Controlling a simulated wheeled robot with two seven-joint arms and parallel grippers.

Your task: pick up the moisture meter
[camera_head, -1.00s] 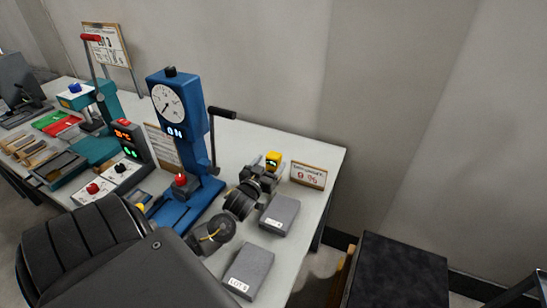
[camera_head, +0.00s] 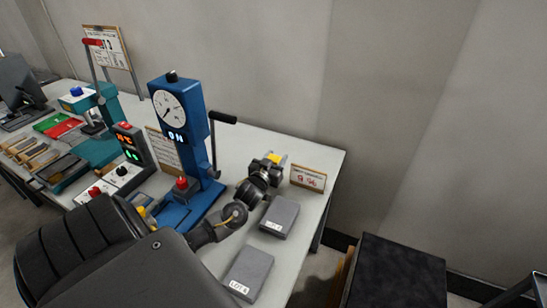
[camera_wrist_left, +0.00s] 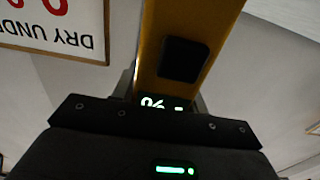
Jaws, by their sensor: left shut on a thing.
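The yellow moisture meter (camera_head: 275,158) is at the far right end of the table, mostly hidden behind my left gripper (camera_head: 266,165) in the head view. In the left wrist view the meter (camera_wrist_left: 205,25) fills the top middle, a yellow body with a black patch and a lit display reading "%". My left gripper is shut on the meter. Whether the meter touches the table cannot be told. My right gripper is not in view.
A small sign (camera_head: 308,177) stands just right of the meter. Two grey blocks with lot labels, one (camera_head: 279,217) near the gripper and one (camera_head: 248,272) nearer the front, lie on the table (camera_head: 299,147). A blue press (camera_head: 184,150) stands left of my forearm.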

